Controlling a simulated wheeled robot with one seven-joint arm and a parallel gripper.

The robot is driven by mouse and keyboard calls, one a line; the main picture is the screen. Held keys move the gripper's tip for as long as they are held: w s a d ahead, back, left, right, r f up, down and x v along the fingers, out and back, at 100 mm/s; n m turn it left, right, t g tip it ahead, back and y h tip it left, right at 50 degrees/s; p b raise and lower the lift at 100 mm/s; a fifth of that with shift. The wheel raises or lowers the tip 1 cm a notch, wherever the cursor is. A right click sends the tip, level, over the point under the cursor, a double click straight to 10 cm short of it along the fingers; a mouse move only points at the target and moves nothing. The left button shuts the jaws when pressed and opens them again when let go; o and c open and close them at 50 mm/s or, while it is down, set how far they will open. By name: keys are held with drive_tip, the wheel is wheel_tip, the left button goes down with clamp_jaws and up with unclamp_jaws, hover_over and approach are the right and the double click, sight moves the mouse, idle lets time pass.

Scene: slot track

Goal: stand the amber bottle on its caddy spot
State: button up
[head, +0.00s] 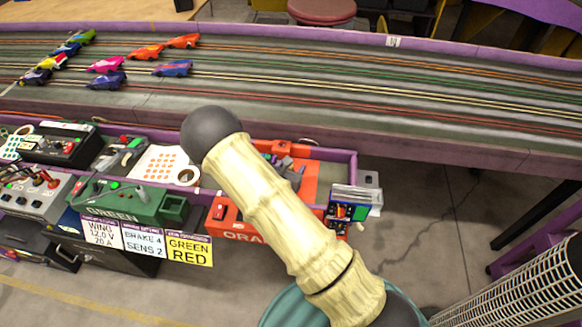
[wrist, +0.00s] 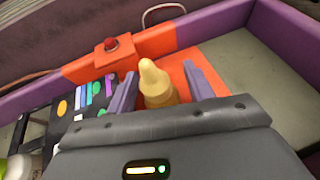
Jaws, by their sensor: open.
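The amber bottle (wrist: 156,85), yellowish with a pointed nozzle, shows between the two grey-purple fingers of my gripper (wrist: 161,90) in the wrist view. The fingers are apart, one on each side of it. The bottle's lower part is hidden behind my gripper's body, so I cannot tell what it rests on. In the head view my arm hides the bottle, and only part of my gripper (head: 287,165) shows over the orange station. I cannot make out the caddy spot for certain in either view.
A black holder with coloured items (wrist: 90,100) is left of my gripper; a similar small rack (head: 352,205) shows in the head view. A red button on an orange block (wrist: 112,46) stands beyond. Purple rails edge the shelf. Slot cars (head: 108,64) sit on the track.

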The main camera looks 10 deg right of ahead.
drive_tip(key=v, duration=1.2)
drive_tip(key=shift+r, duration=0.1)
